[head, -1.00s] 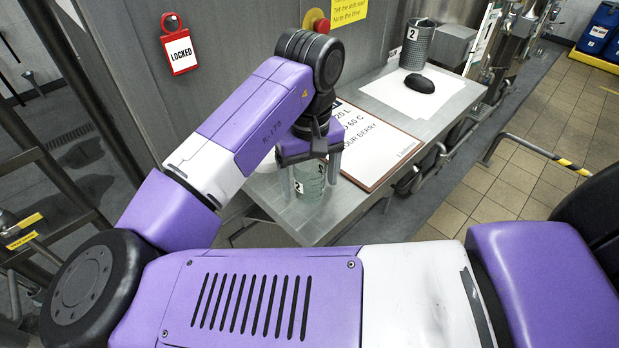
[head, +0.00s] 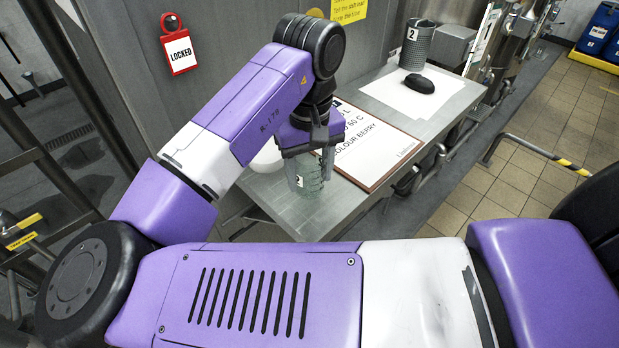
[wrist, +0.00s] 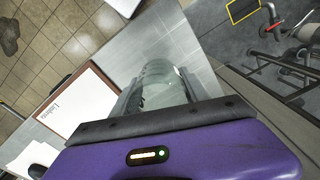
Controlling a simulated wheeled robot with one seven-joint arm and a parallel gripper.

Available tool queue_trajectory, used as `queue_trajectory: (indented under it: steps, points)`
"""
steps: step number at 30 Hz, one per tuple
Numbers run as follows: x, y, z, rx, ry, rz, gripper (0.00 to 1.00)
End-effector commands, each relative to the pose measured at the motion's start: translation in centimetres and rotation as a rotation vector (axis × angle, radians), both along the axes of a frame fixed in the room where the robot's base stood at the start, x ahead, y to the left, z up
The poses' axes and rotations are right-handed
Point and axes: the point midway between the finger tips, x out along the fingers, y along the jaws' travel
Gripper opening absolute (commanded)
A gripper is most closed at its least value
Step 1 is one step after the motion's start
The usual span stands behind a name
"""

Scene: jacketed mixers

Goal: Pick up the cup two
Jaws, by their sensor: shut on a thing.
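A clear, greenish glass cup (head: 313,172) with a small white number label is between the fingers of my gripper (head: 311,170), over the near end of the steel bench (head: 290,212). The number is too small to read surely. My gripper is shut on the cup, one finger on each side. The cup looks upright and seems slightly above the bench top, though the gap is hard to judge.
A framed sheet (head: 375,145) lies right beside the cup. A white rounded thing (head: 268,157) is partly hidden behind my arm. A grey panel stands behind.

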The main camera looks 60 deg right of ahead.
Motion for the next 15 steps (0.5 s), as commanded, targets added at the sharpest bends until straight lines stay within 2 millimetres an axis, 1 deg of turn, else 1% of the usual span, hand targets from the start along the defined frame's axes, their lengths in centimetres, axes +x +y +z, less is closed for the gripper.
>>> queue_trajectory:
  steps: [5, 6, 12, 15]
  points:
    - [0.0, -0.1, 4.1, -0.002, -0.005, -0.003, 0.14]
    - [0.1, -0.1, 5.3, -0.002, -0.005, -0.003, 0.14]
    - [0.2, 0.0, 11.1, 0.001, -0.008, -0.002, 0.14]
    - [0.1, 0.0, 13.4, 0.001, -0.007, 0.0, 0.14]
